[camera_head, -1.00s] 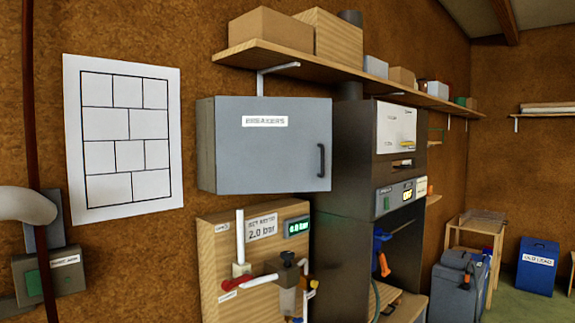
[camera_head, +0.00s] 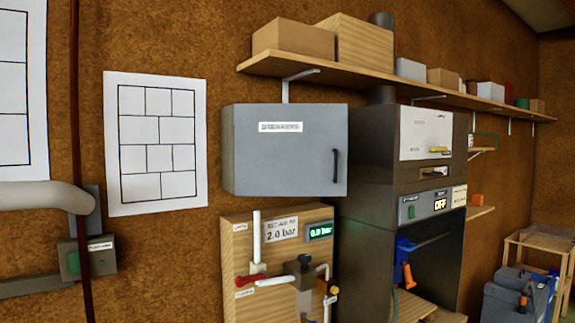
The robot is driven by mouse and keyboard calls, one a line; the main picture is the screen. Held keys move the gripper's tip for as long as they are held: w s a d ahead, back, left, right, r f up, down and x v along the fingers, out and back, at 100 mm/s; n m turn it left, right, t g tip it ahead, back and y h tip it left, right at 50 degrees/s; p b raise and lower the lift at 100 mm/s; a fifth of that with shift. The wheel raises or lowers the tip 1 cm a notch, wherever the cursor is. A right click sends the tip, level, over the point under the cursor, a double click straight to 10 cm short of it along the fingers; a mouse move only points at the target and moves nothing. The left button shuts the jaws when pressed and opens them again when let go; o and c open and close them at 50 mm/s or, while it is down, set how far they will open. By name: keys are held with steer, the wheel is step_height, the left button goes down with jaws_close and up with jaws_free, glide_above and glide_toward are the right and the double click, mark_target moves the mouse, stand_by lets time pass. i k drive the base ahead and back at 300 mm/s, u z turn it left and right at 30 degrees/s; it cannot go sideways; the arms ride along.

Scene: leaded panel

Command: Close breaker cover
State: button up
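The breaker box is a grey wall cabinet in the middle of the head view. Its front cover (camera_head: 284,160) carries a white label that appears to read BREAKERS (camera_head: 281,127). A dark vertical handle (camera_head: 336,166) sits near the cover's right edge. The cover looks flush with the box, with no gap visible. My gripper is not in view.
Below the box, a wooden board (camera_head: 240,240) holds a regulator with a red lever and pipes. A dark cabinet (camera_head: 375,190) stands just right of it. A loaded shelf (camera_head: 350,78) runs above. A grey pipe (camera_head: 40,196) and a dark red pipe are at left.

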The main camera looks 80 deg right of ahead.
mark_target(282, 150)
steer(key=u, duration=0.2)
steer(key=k, duration=1.2)
steer(key=z, duration=1.35)
steer(key=i, duration=0.5)
steer(key=u, duration=0.05)
